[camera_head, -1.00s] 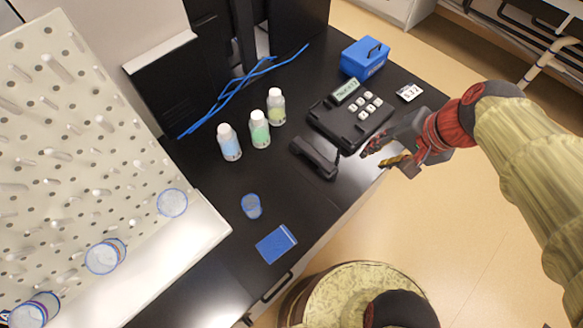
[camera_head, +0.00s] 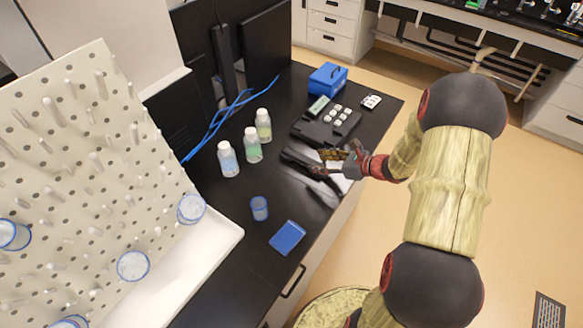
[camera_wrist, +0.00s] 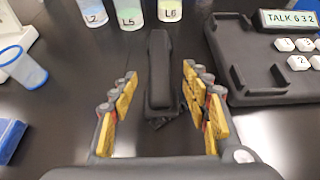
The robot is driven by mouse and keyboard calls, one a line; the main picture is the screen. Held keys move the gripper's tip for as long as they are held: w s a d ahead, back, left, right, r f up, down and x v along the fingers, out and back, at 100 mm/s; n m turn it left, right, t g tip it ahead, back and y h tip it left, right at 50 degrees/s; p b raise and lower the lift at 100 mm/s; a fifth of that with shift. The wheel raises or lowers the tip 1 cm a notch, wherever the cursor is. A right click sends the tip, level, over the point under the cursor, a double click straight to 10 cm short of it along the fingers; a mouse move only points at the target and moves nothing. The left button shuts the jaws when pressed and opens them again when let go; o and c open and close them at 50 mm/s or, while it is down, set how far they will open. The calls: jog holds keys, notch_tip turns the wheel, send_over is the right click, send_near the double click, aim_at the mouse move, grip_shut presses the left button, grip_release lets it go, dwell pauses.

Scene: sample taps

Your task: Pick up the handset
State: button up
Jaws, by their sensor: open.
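The black handset (camera_head: 303,161) lies on the dark bench beside its telephone base (camera_head: 325,122). In the wrist view the handset (camera_wrist: 159,72) points away from me, between the open fingers of my gripper (camera_wrist: 160,108). Its near end lies between the yellow-padded fingers, with a gap to the left finger and a smaller one to the right. In the head view my gripper (camera_head: 330,163) is over the handset's near end and partly hides it. The wrist view shows the base (camera_wrist: 262,75) to the right, with a display reading TALK632.
Several capped bottles (camera_head: 253,145) stand left of the handset. A blue cup (camera_head: 259,208) and a blue flat box (camera_head: 287,237) are nearer the front. A pegboard (camera_head: 85,150) stands at left.

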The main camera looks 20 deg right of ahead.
aim_at(305, 158)
jog(key=x, duration=0.2)
jog(key=b+x, duration=0.1)
jog(key=x, duration=0.4)
jog(key=shift+w+a+r+b, duration=0.25)
jog(key=shift+w+a+b, duration=0.05)
jog(key=shift+w+a, duration=0.1)
jog(key=c, duration=0.3)
grip_shut()
